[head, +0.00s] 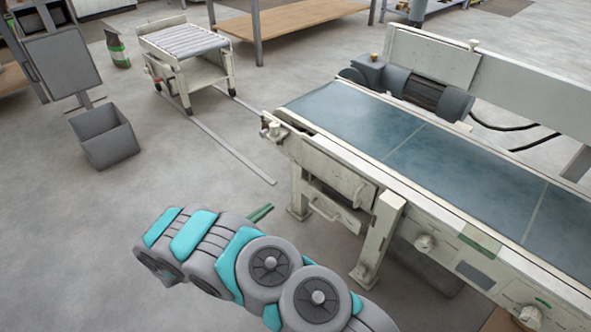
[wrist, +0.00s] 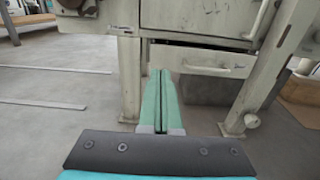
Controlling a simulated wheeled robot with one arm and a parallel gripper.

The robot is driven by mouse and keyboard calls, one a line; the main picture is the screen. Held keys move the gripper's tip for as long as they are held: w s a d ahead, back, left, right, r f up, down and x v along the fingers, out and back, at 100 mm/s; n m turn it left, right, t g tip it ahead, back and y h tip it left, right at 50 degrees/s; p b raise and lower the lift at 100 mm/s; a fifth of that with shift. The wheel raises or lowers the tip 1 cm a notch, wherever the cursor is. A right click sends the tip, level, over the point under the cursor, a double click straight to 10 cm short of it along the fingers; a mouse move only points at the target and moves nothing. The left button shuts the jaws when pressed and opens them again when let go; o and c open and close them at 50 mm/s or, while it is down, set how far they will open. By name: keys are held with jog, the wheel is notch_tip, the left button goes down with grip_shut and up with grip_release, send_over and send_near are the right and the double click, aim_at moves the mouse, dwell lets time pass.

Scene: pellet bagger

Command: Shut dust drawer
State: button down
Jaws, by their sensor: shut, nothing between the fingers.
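The dust drawer (head: 334,207) is a shallow off-white drawer with a bar handle, low under the near end of the conveyor. Its front stands out a little, with a dark gap above it. In the wrist view the drawer (wrist: 205,62) is ahead, right of the fingertips, with its handle on the front. My gripper (head: 262,212) is shut and empty, with green fingers, left of the drawer in the head view. In the wrist view my gripper (wrist: 161,76) points toward the drawer's left part. I cannot tell whether the fingertips touch it.
The conveyor (head: 400,150) with a blue belt stands on off-white legs (head: 378,240) beside the drawer. A closed panel with a handle (head: 330,170) is above it. A grey bin (head: 105,137) and a roller cart (head: 185,60) stand further left. The floor between is clear.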

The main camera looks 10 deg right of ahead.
aim_at(304, 183)
jog(key=x, duration=1.3)
jog(key=shift+w+d, duration=0.25)
jog(key=shift+d, duration=0.1)
jog(key=shift+x, duration=1.25)
